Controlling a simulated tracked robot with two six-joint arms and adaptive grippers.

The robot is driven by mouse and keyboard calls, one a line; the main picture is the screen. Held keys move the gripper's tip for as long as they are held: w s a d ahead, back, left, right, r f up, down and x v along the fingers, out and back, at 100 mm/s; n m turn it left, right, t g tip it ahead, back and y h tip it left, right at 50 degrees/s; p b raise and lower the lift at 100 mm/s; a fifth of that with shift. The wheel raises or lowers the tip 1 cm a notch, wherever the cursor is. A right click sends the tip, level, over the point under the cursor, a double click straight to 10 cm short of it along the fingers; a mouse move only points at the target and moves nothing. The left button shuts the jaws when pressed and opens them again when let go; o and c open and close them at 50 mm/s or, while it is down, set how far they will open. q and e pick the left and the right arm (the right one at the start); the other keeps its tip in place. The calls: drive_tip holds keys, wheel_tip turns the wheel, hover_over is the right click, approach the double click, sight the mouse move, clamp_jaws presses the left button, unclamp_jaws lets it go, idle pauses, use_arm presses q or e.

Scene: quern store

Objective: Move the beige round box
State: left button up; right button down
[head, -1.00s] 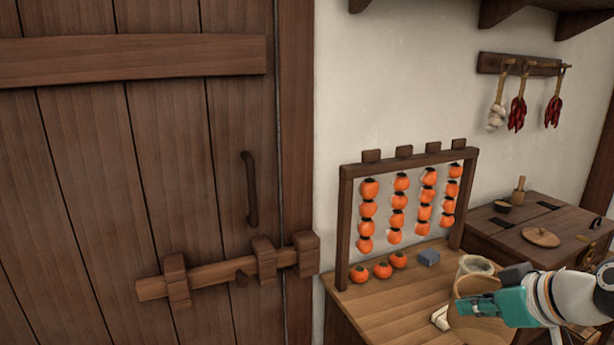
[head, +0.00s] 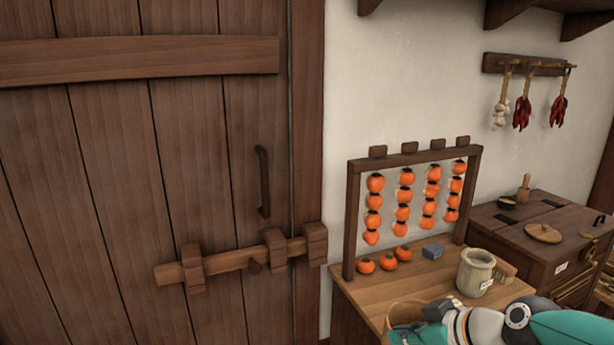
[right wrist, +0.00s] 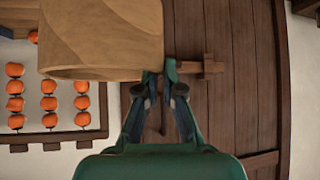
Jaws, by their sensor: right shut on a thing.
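The beige round box (head: 403,310) shows partly at the bottom of the head view, in front of the wooden table, with my right gripper (head: 405,336) covering its lower part. In the right wrist view the box (right wrist: 105,38) fills the upper left, tilted in the picture, with pale wood grain. My right gripper also shows there (right wrist: 163,78), its fingers shut on the box's edge. Whether the box touches the table I cannot tell. My left gripper is not in view.
A wooden table (head: 375,289) bears a grey-beige jar (head: 475,272), several loose persimmons (head: 387,262), a blue-grey block (head: 432,251) and a rack (head: 351,220) of hanging persimmons. A dark chest (head: 515,238) stands right. A barred wooden door (head: 110,200) fills the left.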

drive_tip(key=a+f+m+h, duration=0.1)
drive_tip(key=a+f+m, duration=0.1)
drive_tip(key=a+f, duration=1.6)
drive_tip(key=w+d+f+m+t+h, duration=0.25)
drive_tip(key=d+m+h, duration=0.3)
drive_tip(key=d, duration=0.65)
drive_tip(key=s+d+f, duration=0.1)
drive_tip(key=d+f, duration=0.1)
drive_tip(key=d, duration=0.3)
drive_tip(key=s+d+f, duration=0.1)
drive_tip(key=s+d, duration=0.1)
drive_tip(key=d, duration=0.2)
drive_tip(key=shift+s+d+f+g+y, duration=0.3)
drive_tip(key=shift+d+f+g+y, duration=0.05)
drive_tip(key=shift+f+y, duration=0.1)
